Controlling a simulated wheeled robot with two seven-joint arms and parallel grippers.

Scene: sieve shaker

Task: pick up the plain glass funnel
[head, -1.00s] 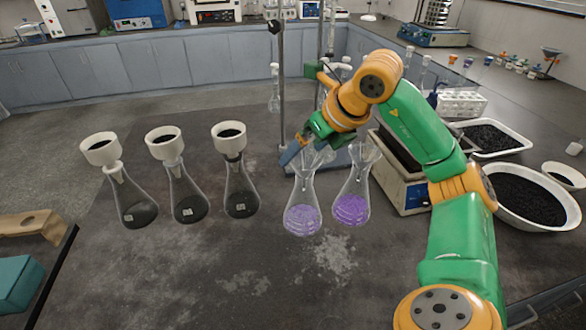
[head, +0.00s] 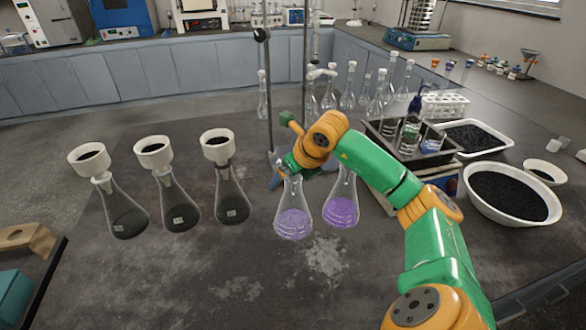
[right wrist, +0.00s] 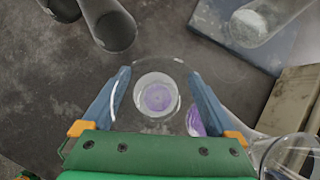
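In the right wrist view a clear glass funnel (right wrist: 152,66) shows from above as a faint wide rim, over a flask with purple contents. My right gripper (right wrist: 162,76) is open, its two blue fingers on opposite sides of the funnel; whether they touch the glass I cannot tell. In the head view my right gripper (head: 283,172) is at the top of the left purple flask (head: 293,223), and the arm partly hides the funnel there. The other purple flask (head: 341,211) stands to its right, its top partly hidden by the arm. My left gripper is out of view.
Several flasks with dark contents and white porcelain funnels (head: 217,144) stand to the left. A stand with a metal rod (head: 304,80) is behind the gripper. A metal tray with glassware (head: 386,152) and a white bowl of black grains (head: 508,192) are to the right.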

